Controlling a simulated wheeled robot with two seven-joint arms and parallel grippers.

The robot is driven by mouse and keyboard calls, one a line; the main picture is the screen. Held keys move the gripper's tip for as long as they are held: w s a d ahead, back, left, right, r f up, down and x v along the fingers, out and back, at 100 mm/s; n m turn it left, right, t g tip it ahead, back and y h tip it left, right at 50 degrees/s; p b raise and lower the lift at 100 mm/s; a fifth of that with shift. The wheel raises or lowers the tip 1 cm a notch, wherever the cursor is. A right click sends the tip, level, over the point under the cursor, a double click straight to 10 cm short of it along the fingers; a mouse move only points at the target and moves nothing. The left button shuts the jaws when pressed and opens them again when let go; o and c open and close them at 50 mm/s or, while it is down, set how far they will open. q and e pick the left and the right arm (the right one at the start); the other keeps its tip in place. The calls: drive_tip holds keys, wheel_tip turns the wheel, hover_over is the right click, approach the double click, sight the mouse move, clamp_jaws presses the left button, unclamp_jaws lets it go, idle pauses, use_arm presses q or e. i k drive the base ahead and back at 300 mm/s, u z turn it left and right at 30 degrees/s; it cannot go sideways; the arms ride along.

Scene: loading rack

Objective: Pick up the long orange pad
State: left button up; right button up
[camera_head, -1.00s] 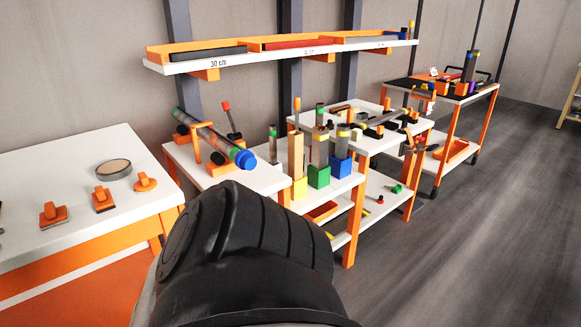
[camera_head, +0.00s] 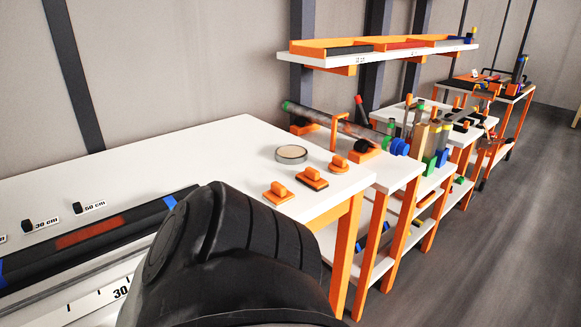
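Three small orange pads with raised orange grips lie near the right end of the white table (camera_head: 235,150). The middle pad (camera_head: 313,179) looks the most elongated. The nearest pad (camera_head: 279,192) looks squarer and the far pad (camera_head: 347,164) rounder, though their exact shapes are hard to tell at this size. All lie apart from one another. Neither of my grippers shows; a large black part of my own body covers the lower middle of the view, hiding some of the table's front.
A round grey-rimmed dish (camera_head: 291,153) lies behind the pads. A long dark bar (camera_head: 90,236) and a ruler scale (camera_head: 90,295) lie at the table's left. A tube (camera_head: 340,124) on orange supports stands beyond the table. Open floor (camera_head: 510,220) lies at right.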

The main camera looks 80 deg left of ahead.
sight(311, 177)
drive_tip(key=u, duration=1.65)
